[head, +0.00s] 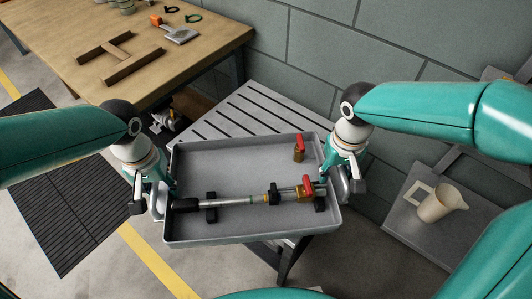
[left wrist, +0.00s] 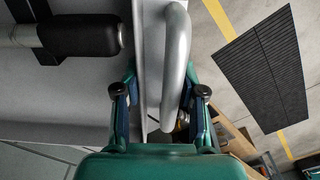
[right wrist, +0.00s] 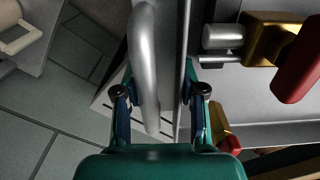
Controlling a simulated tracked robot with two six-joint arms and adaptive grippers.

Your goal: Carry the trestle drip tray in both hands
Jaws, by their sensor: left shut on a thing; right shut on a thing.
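The grey drip tray (head: 240,160) is in the middle of the head view, in front of a slatted grey trestle (head: 255,112). I cannot tell whether it rests on the trestle or is clear of it. It looks roughly level. My left gripper (head: 157,198) is shut at the tray's left end, its fingers astride the bar handle (left wrist: 178,60) and end wall. My right gripper (head: 343,180) is shut likewise at the right end, on the handle (right wrist: 145,60) side. The tray holds a rod with a black grip (head: 186,204), black clips and a red-handled brass valve (head: 305,188).
Another red-handled brass valve (head: 299,150) stands in the tray's back right. A wooden workbench (head: 200,65) with tools is at back left. A beige jug (head: 440,204) stands on a grey surface at right. A black slatted mat (head: 55,190) lies on the floor at left.

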